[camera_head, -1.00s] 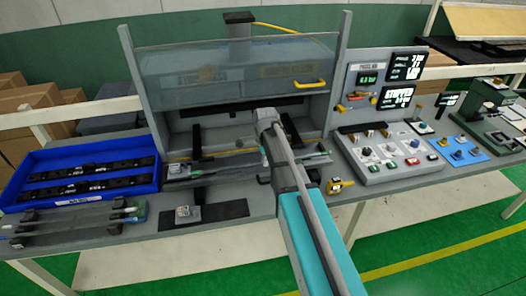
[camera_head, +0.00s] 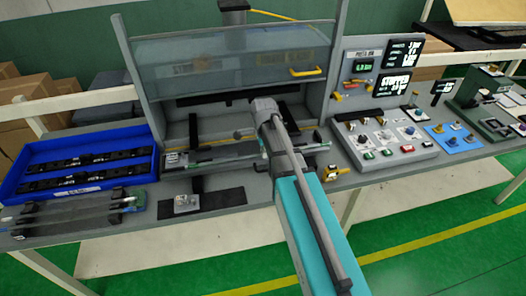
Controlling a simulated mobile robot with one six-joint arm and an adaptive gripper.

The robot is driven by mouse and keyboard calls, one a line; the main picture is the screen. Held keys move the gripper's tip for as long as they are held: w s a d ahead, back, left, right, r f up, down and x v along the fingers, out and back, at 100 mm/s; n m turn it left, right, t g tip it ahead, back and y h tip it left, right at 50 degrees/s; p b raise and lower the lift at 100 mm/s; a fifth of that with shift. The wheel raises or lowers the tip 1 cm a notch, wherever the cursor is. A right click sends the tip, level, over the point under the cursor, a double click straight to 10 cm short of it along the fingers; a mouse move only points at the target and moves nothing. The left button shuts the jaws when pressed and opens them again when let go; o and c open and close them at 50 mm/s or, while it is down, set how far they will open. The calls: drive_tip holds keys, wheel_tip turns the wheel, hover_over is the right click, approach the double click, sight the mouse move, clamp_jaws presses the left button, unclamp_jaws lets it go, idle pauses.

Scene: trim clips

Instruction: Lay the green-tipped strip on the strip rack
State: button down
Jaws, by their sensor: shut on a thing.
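My gripper (camera_head: 268,148) is at the middle of the press opening, mostly hidden behind my own arm. It is shut on a long thin strip (camera_head: 310,149) that runs left to right, with a green tip near its right end. The strip lies at or just over the dark fixture (camera_head: 200,160) in front of the press; I cannot tell whether they touch. The strip rack (camera_head: 75,212) is at the front left of the bench, with thin strips lying across its dark supports and green tips at its right end.
A blue tray (camera_head: 80,197) with dark bars stands behind the rack. The press has a raised clear guard (camera_head: 235,60) with a yellow handle. A small block on a dark mat (camera_head: 215,202) lies between rack and arm. A control panel (camera_head: 390,145) stands to the right.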

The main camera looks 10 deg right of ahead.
wheel_tip(320, 180, down, 6)
drive_tip(key=b, duration=0.6)
drive_tip(key=shift+f, duration=0.15)
idle(0.4)
